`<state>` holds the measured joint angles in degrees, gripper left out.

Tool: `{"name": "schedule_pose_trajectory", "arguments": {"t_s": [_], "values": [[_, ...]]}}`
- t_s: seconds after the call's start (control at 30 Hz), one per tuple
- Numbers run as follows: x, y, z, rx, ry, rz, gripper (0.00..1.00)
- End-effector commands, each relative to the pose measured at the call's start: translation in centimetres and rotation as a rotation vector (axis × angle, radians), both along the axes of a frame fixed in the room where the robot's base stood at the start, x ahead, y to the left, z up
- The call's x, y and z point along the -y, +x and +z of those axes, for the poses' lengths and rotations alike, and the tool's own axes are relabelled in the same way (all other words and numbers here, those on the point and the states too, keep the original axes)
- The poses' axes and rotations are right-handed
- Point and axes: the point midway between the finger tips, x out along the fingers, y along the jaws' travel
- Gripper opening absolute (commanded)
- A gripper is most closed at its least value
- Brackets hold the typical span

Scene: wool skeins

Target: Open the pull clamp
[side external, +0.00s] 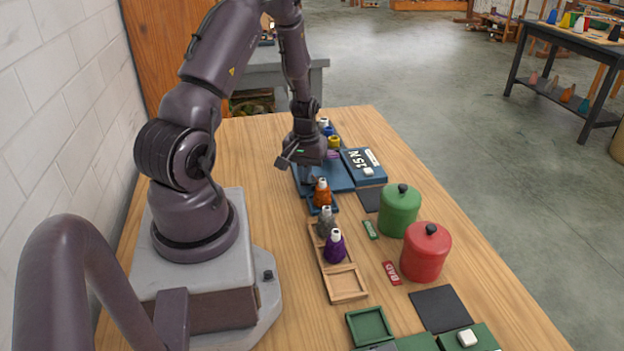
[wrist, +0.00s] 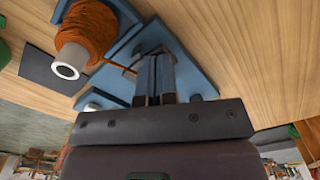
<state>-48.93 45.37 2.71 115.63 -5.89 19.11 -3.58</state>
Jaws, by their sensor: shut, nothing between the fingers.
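My gripper (side external: 311,174) is low over a blue station board (side external: 338,176) on the wooden table. In the wrist view its two fingers (wrist: 156,58) are shut, with nothing seen between them, and point at the blue board (wrist: 200,82). I cannot make out the pull clamp clearly; it may be among the blue parts hidden behind the fingers. An orange wool cone (side external: 322,193) stands in a blue tray just in front of the board. In the wrist view the orange wool (wrist: 88,28) is at upper left, and its strand runs toward the fingertips. Contact cannot be told.
A blue box marked "N SI" (side external: 362,166) lies right of the board. Blue and yellow cones stand behind my gripper. Grey (side external: 326,222) and purple (side external: 335,247) cones stand nearer, in a wooden tray. Green (side external: 399,212) and red (side external: 425,254) lidded jars stand at right. Bare table lies left.

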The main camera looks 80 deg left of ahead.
Motion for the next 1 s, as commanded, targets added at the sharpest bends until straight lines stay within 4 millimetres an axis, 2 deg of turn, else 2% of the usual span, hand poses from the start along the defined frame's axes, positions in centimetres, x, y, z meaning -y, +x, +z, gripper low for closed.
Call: {"name": "schedule_pose_trajectory", "arguments": {"t_s": [0.37, 1.0], "values": [[0.0, 0.0, 0.1, 0.001, 0.002, 0.000, 0.00], [0.0, 0.0, 5.2, 0.001, 0.002, 0.000, 0.00]]}}
